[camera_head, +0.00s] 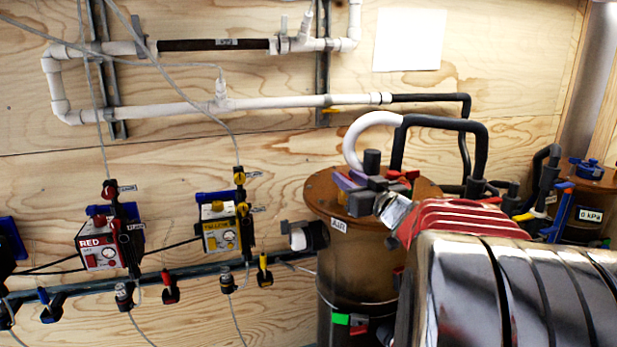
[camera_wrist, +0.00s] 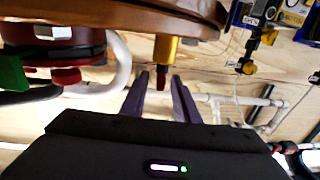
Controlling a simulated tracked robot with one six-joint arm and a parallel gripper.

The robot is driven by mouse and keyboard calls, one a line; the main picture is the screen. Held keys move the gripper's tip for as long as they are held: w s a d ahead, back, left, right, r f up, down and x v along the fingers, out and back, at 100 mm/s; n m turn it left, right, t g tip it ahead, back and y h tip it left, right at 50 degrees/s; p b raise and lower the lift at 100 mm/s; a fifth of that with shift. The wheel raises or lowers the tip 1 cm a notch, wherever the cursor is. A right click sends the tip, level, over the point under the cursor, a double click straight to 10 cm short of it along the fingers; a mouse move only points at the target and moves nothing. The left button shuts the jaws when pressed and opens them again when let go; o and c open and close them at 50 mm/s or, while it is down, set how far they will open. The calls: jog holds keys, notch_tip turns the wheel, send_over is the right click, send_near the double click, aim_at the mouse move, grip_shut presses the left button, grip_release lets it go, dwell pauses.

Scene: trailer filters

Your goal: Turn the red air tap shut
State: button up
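The red box (camera_head: 100,247) is mounted on the wall at the left in the head view. A small red-handled tap (camera_head: 109,191) with a white tag stands above it. Another red-handled fitting (camera_head: 170,288) hangs from the rail below to the right. I cannot tell which of these is the air tap. My gripper (camera_head: 345,181) is over the brown tank lid, far right of both. The wrist view is upside down.
The brown tank (camera_head: 355,270) with hoses stands right of the wall boxes. The yellow box (camera_head: 217,235) and its yellow tap (camera_head: 239,177) lie between it and the red box. A thin hose and rail (camera_head: 205,270) cross the wall. White pipes (camera_head: 290,102) run above.

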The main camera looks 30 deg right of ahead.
jog(key=shift+w, duration=0.5)
jog(key=shift+d, duration=0.1)
grip_shut()
